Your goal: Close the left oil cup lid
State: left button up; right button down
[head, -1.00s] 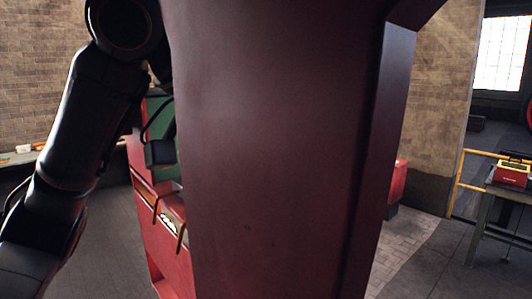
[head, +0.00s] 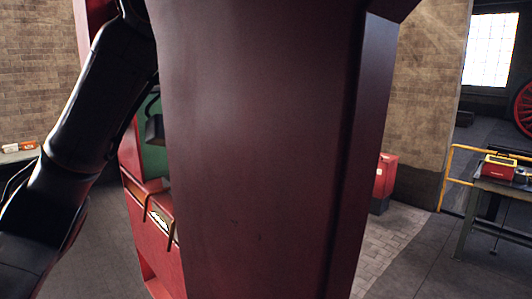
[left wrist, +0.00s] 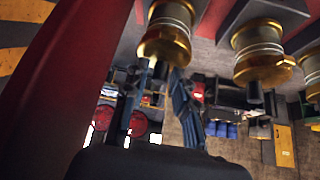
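Brass oil cups with glass-like bands hang in a row across the top of the left wrist view, which looks upside down. The nearest oil cup (left wrist: 166,38) is left of a second cup (left wrist: 262,52); a third is cut by the right edge. I cannot tell which is the task's left cup or how its lid stands. My left gripper (left wrist: 157,88) has its two dark fingers apart, with a small dark knob of the nearest cup between or just beyond their tips. Contact is unclear. In the head view the left arm shows, but its gripper does not. My right gripper is not in view.
A large dark red upright panel (head: 255,150) fills the middle of the head view. A red and green cabinet-like unit (head: 152,225) shows behind its left edge. A workbench (head: 500,186) with a red toolbox (head: 499,167) and yellow rail stands right. Floor between is clear.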

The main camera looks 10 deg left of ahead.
pick_arm(q)
jog(key=shift+r, duration=0.1)
jog(key=shift+a+r, duration=0.1)
jog(key=shift+r, duration=0.15)
jog(key=v, duration=1.1)
jog(key=shift+a, duration=0.1)
